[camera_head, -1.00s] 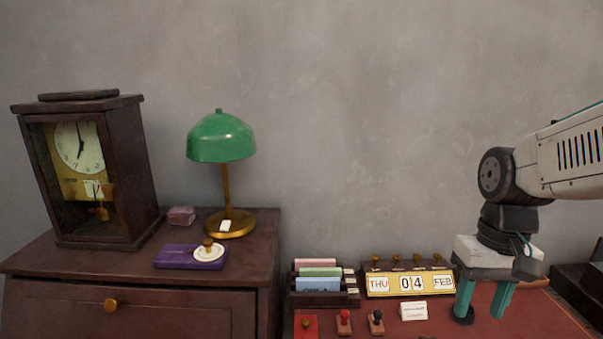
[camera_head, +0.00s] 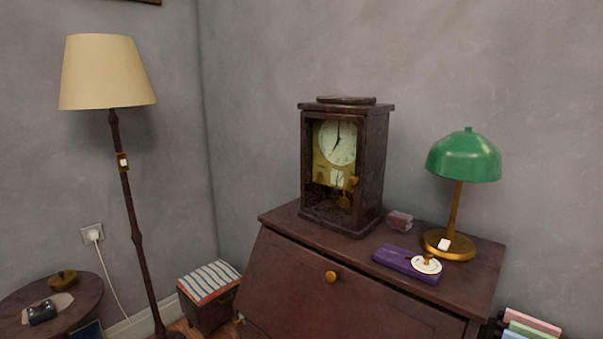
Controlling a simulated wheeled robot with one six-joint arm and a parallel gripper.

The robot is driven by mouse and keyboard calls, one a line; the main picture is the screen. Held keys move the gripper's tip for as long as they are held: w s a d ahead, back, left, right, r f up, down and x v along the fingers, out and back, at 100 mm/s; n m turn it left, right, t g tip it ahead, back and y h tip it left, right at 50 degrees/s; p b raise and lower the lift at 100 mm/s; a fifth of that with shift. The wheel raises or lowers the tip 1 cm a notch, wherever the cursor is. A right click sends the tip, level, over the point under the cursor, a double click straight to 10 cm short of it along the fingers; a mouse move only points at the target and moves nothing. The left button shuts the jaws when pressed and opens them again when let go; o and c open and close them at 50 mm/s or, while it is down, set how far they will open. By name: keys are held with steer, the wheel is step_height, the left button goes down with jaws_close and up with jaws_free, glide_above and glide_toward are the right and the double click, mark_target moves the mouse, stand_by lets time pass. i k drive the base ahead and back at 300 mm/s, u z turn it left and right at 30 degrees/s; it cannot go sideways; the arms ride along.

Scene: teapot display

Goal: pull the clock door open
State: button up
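The clock (camera_head: 346,165) is a dark wooden case with a flat top. It stands upright on the dark wooden cabinet (camera_head: 345,290), in the middle of the head view. Its front door (camera_head: 308,172) is a glazed frame and looks shut. I cannot make out a handle on the door for certain. My gripper is outside the picture now.
A floor lamp (camera_head: 107,73), a round side table (camera_head: 85,292) and a striped-top box (camera_head: 208,282) are at left.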

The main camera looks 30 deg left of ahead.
mark_target(356, 181)
steer(key=u, duration=1.15)
steer(key=k, duration=0.5)
steer(key=u, duration=0.9)
steer(key=i, duration=0.75)
steer(key=z, duration=1.55)
